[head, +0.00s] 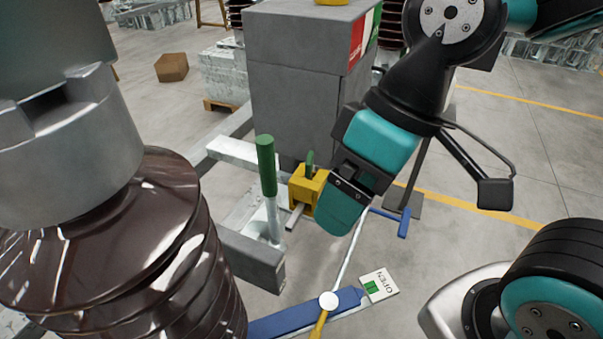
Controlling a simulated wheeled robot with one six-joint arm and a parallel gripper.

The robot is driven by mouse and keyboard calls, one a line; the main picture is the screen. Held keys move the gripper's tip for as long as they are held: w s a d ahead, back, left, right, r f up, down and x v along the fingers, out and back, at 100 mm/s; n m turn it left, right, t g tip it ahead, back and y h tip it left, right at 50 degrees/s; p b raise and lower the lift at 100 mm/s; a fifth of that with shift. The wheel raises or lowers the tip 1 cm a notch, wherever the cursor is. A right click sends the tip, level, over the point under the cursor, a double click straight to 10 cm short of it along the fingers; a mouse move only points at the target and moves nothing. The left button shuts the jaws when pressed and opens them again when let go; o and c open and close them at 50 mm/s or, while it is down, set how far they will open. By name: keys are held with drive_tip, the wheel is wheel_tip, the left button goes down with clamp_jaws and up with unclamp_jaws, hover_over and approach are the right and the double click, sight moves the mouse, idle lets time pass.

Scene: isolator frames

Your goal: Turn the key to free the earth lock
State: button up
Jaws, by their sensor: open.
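The earth lock appears to be the yellow box (298,194) at the foot of the grey cabinet. A small green tab, apparently the key (309,160), stands upright on its top. My gripper (343,203) is just right of the yellow box and hides part of its right side. One teal finger shows clearly. The gripper is open with nothing seen in it, and I cannot tell whether it touches the box. A lever with a green handle (266,165) stands upright to the left of the box, on a grey metal bracket.
The grey cabinet (292,95) rises behind the lock. A large brown ribbed insulator (110,250) fills the left foreground. A blue bar (283,320) with an OPEN sign (379,286) lies below. A blue handle (404,222) is to the right.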

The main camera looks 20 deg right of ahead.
wheel_tip(320, 180, down, 9)
drive_tip(key=b, duration=0.8)
drive_tip(key=shift+w+a, duration=0.25)
drive_tip(key=shift+w, duration=0.2)
